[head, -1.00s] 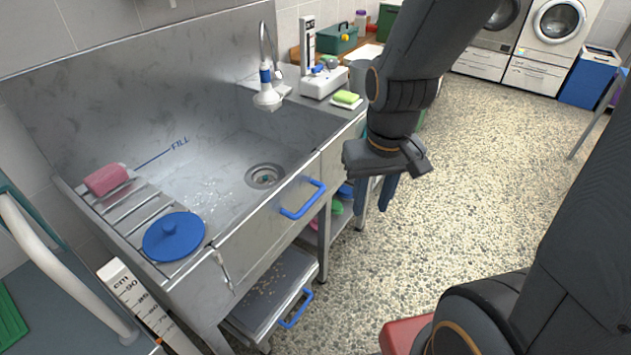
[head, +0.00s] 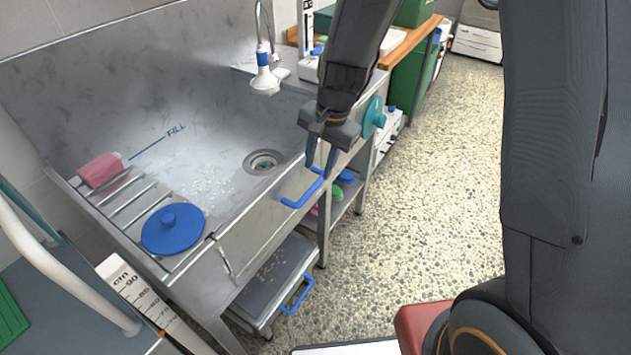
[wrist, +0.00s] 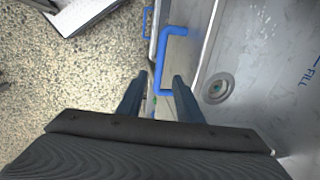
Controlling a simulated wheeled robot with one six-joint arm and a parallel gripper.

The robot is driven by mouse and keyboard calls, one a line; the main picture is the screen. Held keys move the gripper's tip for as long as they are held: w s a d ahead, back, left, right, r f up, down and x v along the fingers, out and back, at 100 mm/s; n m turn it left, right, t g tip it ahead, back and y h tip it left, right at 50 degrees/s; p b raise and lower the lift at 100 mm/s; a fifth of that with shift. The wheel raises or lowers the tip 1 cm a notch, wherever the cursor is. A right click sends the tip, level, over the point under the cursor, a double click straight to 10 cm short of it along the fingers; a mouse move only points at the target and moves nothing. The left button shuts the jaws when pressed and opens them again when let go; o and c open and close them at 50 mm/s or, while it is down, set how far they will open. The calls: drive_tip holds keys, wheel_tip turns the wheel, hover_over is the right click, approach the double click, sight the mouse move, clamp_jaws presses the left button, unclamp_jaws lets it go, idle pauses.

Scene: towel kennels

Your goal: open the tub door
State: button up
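The steel tub's door (head: 262,225) is a front panel with a blue handle (head: 300,196) near its top edge, and it stands upright, flush with the tub front. My gripper (head: 321,168) is above and beside the right end of this handle, its fingers pointing down. In the wrist view my gripper (wrist: 161,90) has its two fingers apart, with the blue handle (wrist: 174,34) just ahead of and partly between the tips. I cannot tell whether a finger touches it.
A lower step tray (head: 268,280) with its own blue handle (head: 297,295) sits below the door.

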sight(313, 187)
drive_tip(key=shift+w+a+f, duration=0.15)
drive_tip(key=shift+a+f, duration=0.05)
drive_tip(key=shift+f, duration=1.05)
drive_tip(key=shift+w+a+f, duration=0.1)
drive_tip(key=shift+a+f, duration=0.05)
drive_tip(key=shift+f, duration=1.05)
drive_tip(key=shift+w+a+f, duration=0.15)
drive_tip(key=shift+a+f, duration=0.05)
drive_tip(key=shift+f, duration=1.05)
clamp_jaws()
